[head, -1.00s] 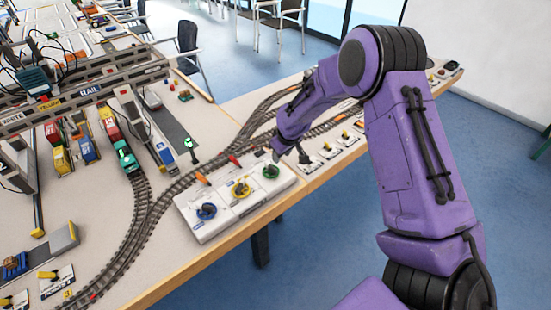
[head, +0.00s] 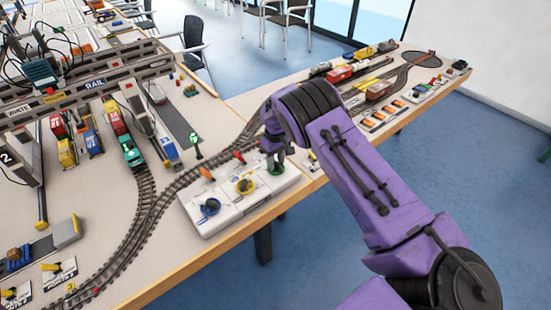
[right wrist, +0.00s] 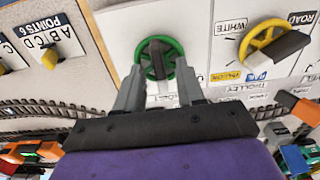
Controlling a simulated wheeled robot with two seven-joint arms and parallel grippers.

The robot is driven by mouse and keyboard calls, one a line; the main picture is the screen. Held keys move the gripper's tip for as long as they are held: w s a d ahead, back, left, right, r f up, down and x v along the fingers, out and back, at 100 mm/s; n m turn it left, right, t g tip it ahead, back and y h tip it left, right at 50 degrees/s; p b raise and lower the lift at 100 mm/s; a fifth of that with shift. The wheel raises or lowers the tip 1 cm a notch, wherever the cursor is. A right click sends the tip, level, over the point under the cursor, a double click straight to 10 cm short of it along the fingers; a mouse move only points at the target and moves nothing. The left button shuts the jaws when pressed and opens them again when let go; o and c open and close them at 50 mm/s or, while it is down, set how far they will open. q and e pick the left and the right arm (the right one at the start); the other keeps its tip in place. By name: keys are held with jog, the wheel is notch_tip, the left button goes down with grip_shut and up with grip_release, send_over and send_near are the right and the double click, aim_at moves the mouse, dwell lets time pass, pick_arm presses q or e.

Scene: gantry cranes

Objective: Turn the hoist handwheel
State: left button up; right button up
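The control box (head: 225,212) is a white panel with a blue, a yellow and a green handwheel in a row. The green handwheel (head: 276,170) is at its right end; in the right wrist view the green wheel (right wrist: 145,47) has a dark grip bar across its middle. The label beside it is mostly hidden by my gripper, so I cannot read it fully. My right gripper (head: 274,161) is over the green wheel. In the right wrist view its two fingers (right wrist: 160,80) are apart, with tips at the wheel's near edge and nothing between them clearly held. My left gripper is not in view.
The yellow handwheel (head: 246,186) and blue handwheel (head: 208,208) are close by on the same box. Orange and red levers (head: 206,173) stand along its back edge. Model track (head: 150,195) runs behind it, with the gantry crane (head: 85,92) farther left.

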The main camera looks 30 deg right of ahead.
jog(key=shift+f, duration=0.3)
grip_shut()
jog(key=shift+m, duration=0.5)
jog(key=m, duration=0.3)
jog(key=shift+m, duration=0.4)
jog(key=m+p, duration=0.1)
jog(key=m, duration=0.3)
jog(key=shift+m, duration=0.3)
grip_release()
